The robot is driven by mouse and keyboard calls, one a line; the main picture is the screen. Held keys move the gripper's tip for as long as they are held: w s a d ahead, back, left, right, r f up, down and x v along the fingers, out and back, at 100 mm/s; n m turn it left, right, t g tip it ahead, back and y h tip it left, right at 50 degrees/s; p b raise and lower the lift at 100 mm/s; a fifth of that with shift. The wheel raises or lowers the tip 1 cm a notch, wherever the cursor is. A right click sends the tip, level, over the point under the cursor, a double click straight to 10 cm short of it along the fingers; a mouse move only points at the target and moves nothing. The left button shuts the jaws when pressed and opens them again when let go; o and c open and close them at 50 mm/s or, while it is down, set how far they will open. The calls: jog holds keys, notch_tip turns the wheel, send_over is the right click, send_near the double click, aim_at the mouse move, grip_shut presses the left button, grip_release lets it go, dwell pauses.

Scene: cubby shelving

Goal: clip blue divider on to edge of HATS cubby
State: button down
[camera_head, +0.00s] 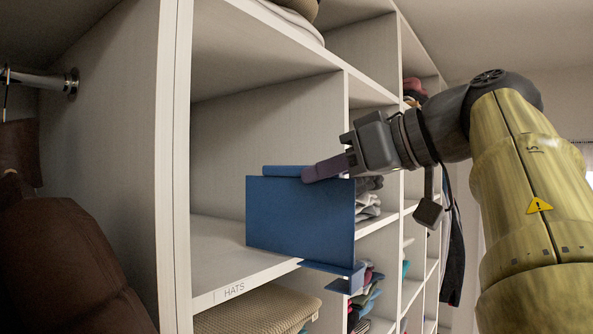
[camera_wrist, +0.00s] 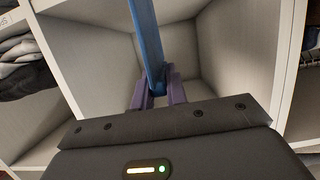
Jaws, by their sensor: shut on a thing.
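The blue divider (camera_head: 300,217) is an upright flat panel with a rolled top edge and a clip-like foot (camera_head: 345,279) at its lower right. My gripper (camera_head: 325,168) is shut on its top edge, and the purple fingers grip it from the right. In the wrist view the divider (camera_wrist: 148,45) is edge-on between the fingers (camera_wrist: 160,95). The HATS cubby (camera_head: 238,241) has a labelled front edge (camera_head: 234,289) and looks empty. The divider is in front of its right part, its foot near the shelf edge. I cannot tell whether they touch.
Folded clothes (camera_head: 368,199) lie in the cubby to the right. A woven tan item (camera_head: 260,310) is below the HATS shelf. A brown garment (camera_head: 60,260) and a metal rail (camera_head: 40,79) are at left. White uprights (camera_head: 174,160) flank the cubby.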

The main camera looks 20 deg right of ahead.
aim_at(269, 171)
jog(key=shift+w+a, duration=0.55)
jog(key=shift+w, duration=0.25)
jog(key=shift+w+a, duration=0.55)
jog(key=shift+w, duration=0.2)
jog(key=shift+w+a, duration=0.55)
jog(key=shift+w, duration=0.25)
jog(key=shift+d, duration=0.1)
jog(key=shift+s, duration=0.1)
jog(key=shift+w+a, duration=0.75)
jog(key=shift+w, duration=0.25)
jog(key=shift+w+a, duration=0.7)
jog(key=shift+w, duration=0.3)
dwell(0.8)
jog(key=c, duration=1.3)
grip_release()
jog(key=shift+s+d, duration=0.1)
